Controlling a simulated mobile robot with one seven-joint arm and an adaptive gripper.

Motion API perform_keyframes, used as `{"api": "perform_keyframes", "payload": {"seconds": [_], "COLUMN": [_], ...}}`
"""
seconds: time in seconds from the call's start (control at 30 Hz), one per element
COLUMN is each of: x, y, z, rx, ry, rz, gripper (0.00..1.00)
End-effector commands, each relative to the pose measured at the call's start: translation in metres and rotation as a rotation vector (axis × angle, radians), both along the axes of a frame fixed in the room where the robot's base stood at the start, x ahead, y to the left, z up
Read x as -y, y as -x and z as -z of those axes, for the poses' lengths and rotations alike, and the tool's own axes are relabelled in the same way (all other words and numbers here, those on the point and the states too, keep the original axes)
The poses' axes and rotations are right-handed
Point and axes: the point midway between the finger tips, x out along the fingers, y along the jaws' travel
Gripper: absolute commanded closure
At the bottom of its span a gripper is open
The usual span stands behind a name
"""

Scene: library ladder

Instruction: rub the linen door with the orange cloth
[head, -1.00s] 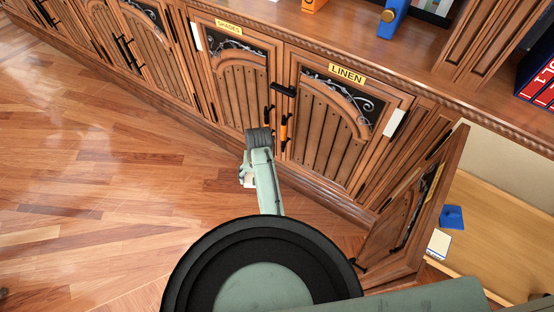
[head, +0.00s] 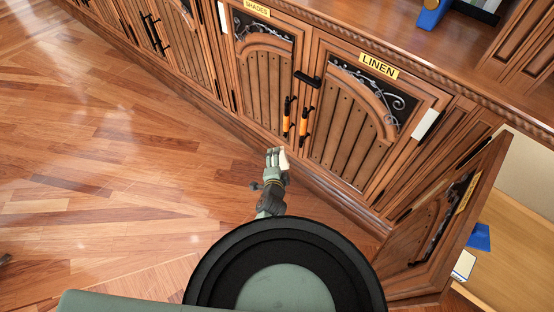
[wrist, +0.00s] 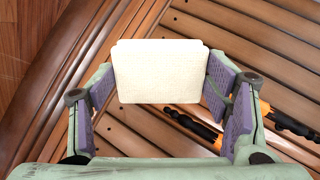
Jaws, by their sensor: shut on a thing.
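The linen door (head: 340,135), a brown slatted door with black scrollwork and a yellow LINEN label (head: 379,65), stands shut in the head view. My gripper (head: 275,155) is low in front of the cabinet, apart from the linen door. In the wrist view my gripper (wrist: 162,85) is shut on a cream block-shaped piece (wrist: 160,70), between its purple pads. No orange cloth shows; the only orange is on the grips of the door handles (head: 303,122). Wooden slats fill the wrist view behind the piece; I cannot tell which door they belong to.
The shades door (head: 263,75) is left of the linen door, with a black latch (head: 308,79) near their seam. An open door (head: 440,225) juts out at the right, by a wooden surface with a blue item (head: 478,237). The floor (head: 120,190) at left is clear.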

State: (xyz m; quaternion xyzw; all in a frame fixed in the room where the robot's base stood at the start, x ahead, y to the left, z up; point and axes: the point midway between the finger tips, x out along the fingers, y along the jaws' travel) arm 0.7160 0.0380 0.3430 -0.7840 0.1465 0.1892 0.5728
Motion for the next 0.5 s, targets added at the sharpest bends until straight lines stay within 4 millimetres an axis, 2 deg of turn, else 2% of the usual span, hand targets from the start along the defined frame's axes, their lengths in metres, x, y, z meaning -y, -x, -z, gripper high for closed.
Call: {"api": "perform_keyframes", "payload": {"seconds": [0.27,0.5], "x": [0.0,0.001], "y": [0.004,0.014], "z": [-0.014,-0.042], "rx": [0.162,0.329], "ry": [0.013,0.067], "rz": [0.197,0.412], "gripper": [0.52,0.52]}}
